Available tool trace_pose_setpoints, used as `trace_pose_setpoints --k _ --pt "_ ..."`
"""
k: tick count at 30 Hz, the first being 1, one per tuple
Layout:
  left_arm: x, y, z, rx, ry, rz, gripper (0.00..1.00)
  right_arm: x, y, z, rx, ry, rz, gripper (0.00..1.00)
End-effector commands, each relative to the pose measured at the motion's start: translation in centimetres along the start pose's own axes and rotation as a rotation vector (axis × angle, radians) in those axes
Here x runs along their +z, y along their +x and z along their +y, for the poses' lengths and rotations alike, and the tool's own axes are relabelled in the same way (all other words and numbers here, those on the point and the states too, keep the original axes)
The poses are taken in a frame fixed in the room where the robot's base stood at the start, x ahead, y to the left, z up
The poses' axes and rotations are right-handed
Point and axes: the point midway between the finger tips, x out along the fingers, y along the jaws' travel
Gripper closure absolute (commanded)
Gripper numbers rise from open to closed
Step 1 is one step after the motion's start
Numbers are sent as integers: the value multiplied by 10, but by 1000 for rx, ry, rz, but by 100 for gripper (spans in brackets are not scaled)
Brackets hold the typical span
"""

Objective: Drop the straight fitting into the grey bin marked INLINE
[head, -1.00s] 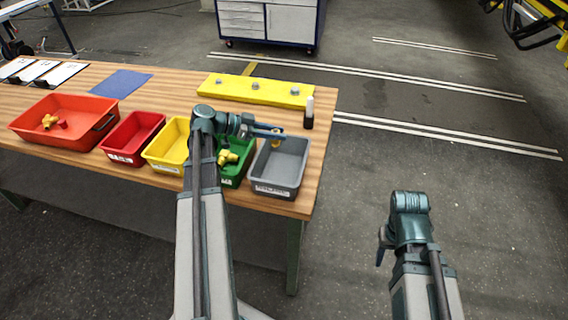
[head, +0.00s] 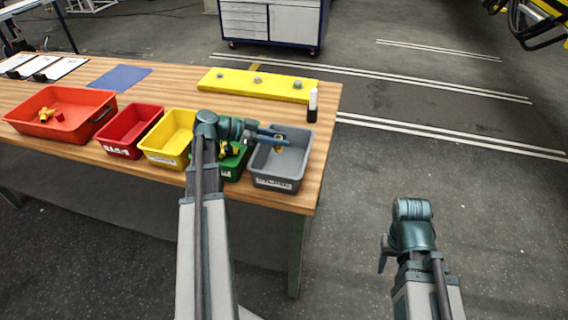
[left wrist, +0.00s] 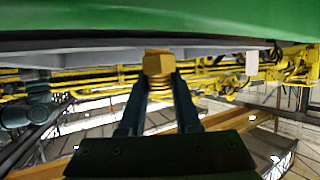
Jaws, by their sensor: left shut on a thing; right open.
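My left gripper (head: 281,139) is shut on a small brass fitting (head: 279,148) over the opening of the grey bin (head: 277,184), at the right end of the table. In the left wrist view the fitting (left wrist: 158,66) sits between the fingertips, with a hex head and a threaded part. The bin's front label is too small to read surely. Whether the fitting is below the bin's rim I cannot tell. My right gripper (head: 384,254) is open and empty, to the right of the table and apart from it.
Left of the grey bin stand a green bin (head: 231,173) with a yellow fitting in it, a yellow bin (head: 163,157), a red bin (head: 122,150) and an orange-red tray (head: 30,127). Behind are a yellow bar (head: 258,87) and a black-and-white bottle (head: 312,108).

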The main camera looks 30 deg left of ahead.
Motion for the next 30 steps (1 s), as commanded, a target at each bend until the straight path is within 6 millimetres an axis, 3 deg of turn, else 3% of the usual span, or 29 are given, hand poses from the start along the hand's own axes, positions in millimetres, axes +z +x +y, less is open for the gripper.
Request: trace_pose_setpoints --k 3,4,9,20,23,30 --pt "-1 0 0 0 0 1 100 0 -1 0 0 0 0 50" --pt "-1 0 0 0 0 1 63 0 -1 0 0 0 0 50" --pt "-1 0 0 0 0 0 33 0 -1 0 0 0 0 50" --pt "-2 -5 0 -1 0 0 33 0 -4 0 0 0 0 50" --pt "-3 -18 -1 -3 -1 0 33 1 -10 1 0 0 0 50" --pt "-5 -71 -1 -3 -1 0 33 2 -31 3 0 0 0 50"
